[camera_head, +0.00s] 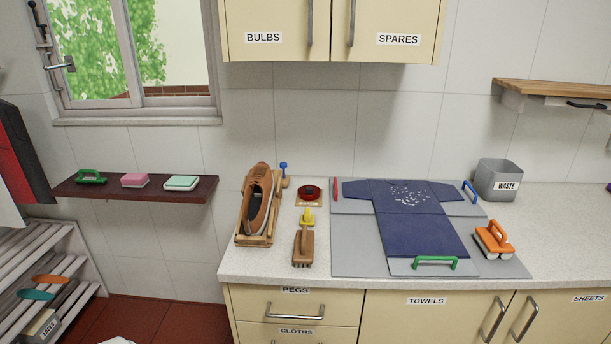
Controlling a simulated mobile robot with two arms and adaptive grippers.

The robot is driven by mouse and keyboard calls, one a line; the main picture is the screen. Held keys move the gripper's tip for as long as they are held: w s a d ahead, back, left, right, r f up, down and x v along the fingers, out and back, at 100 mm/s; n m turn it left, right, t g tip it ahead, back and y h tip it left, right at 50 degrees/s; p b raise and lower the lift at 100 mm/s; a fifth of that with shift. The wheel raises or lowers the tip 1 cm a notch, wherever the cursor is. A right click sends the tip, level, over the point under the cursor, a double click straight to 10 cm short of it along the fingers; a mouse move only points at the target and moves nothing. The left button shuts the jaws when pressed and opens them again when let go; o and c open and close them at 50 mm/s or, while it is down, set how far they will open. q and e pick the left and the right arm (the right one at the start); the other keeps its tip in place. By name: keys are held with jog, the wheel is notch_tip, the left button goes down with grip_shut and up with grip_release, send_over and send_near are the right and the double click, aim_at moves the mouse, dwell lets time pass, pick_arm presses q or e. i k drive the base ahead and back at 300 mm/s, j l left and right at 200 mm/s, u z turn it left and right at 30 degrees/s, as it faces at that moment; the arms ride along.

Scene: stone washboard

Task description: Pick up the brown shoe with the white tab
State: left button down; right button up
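A brown shoe (256,190) with a pale sole edge stands in a slatted wooden holder (262,239) at the left end of the counter. Its toe is up and toward the wall, and its dark opening faces me. I cannot make out a white tab on it at this size. Neither of my grippers shows in the head view, and nothing touches the shoe.
A wooden brush (303,247), a yellow item (307,217) and a red-black round tin (309,192) stand close right of the shoe. A blue shirt (415,235) lies on a grey board (350,258). A dark shelf (134,193) is at left. Cupboards (331,28) hang above.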

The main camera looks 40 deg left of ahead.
aim_at(258, 186)
jog(key=u, duration=1.65)
jog(key=l, duration=0.2)
